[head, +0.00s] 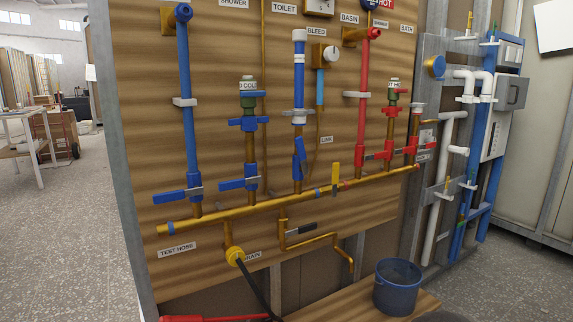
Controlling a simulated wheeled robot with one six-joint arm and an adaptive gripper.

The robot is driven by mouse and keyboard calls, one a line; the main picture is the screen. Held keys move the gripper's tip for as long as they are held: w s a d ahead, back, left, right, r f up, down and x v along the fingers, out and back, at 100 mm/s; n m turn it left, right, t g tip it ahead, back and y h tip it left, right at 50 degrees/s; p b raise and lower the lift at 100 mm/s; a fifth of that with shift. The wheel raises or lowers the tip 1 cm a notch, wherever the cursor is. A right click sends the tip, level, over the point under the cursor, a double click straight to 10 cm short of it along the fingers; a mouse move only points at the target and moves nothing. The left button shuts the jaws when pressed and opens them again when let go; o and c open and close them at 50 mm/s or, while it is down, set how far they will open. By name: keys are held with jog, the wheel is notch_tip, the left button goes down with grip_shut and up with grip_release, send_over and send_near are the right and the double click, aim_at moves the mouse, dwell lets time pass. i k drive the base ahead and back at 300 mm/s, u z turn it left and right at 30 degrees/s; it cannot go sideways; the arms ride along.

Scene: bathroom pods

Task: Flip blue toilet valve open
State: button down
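The TOILET label (284,9) is at the top of the wooden board. Below and slightly right of it runs a vertical blue pipe (297,82) with a white upper end. Low on this pipe is a blue-handled valve (299,158); its lever looks close to upright, roughly along the pipe, slightly tilted. I cannot tell for certain which of these is the toilet valve. My gripper is not in view.
Other blue levers, at left (178,194) and beside it (238,183), lie sideways. A yellow lever (335,178) stands upright on the brass manifold (265,207). Red valves are at right. A blue bucket (397,288) stands below. Open floor (60,240) lies left.

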aim_at(298, 141)
jog(key=k, duration=0.35)
jog(key=z, duration=1.75)
jog(key=i, duration=1)
jog(key=u, duration=2.1)
